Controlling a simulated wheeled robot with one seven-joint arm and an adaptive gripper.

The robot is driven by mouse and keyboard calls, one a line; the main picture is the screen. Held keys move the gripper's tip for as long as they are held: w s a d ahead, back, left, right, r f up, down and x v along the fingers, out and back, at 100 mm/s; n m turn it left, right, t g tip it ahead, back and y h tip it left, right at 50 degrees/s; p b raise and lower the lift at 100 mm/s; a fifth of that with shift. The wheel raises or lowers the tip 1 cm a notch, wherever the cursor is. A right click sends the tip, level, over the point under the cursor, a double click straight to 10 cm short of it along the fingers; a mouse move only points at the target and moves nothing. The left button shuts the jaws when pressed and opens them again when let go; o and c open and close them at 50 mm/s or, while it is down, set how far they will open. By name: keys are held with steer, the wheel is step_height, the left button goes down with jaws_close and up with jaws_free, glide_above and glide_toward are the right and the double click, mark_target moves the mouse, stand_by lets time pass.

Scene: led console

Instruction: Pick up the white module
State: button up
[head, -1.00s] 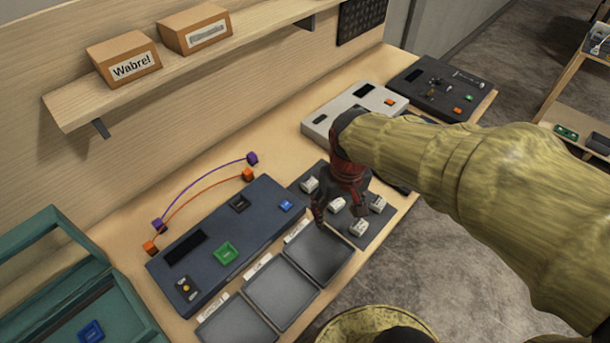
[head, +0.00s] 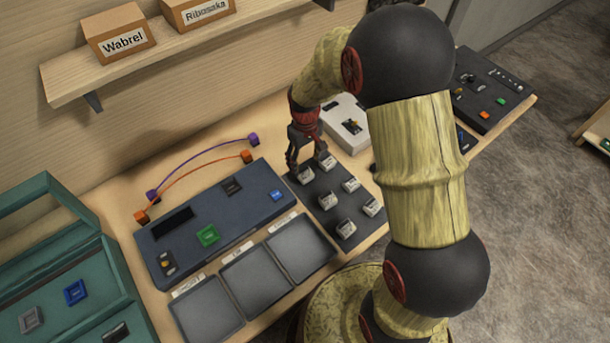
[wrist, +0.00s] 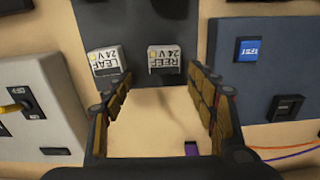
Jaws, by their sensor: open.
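Several white modules stand in rows on a dark mat (head: 323,221) in the head view. My gripper (head: 307,166) is over the far end of the mat, pointing down near the two farthest modules. In the wrist view, one white module (wrist: 165,60) reads "REEF 24 V" and lies ahead between the open fingers. Another white module (wrist: 107,62) reads "LEAF 24 V" and is by the left finger. My gripper is open, with nothing between the fingers. I cannot tell whether the fingers touch a module.
A dark blue console (head: 215,222) with a green button is left of the mat. Grey trays (head: 300,250) lie in front of it. A light grey box (head: 345,124) stands behind right. Purple and orange cables (head: 200,172) lie behind the console. A teal rack (head: 70,270) is at left.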

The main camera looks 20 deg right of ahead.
mark_target(305, 173)
steer(key=shift+d+f, duration=0.1)
steer(key=shift+f, duration=0.55)
steer(key=shift+s+a+f+b, duration=0.1)
steer(key=shift+s+f, duration=0.15)
steer(key=shift+f, duration=0.65)
steer(key=shift+s+a+f+b, duration=0.1)
steer(key=shift+s+f+b, duration=0.1)
steer(key=shift+f, duration=0.65)
steer(key=shift+s+a+f+b, duration=0.1)
steer(key=shift+s+f, duration=0.15)
steer(key=shift+f, duration=0.65)
steer(key=shift+c, duration=0.8)
steer(key=c, duration=1.1)
steer(key=shift+c, duration=0.2)
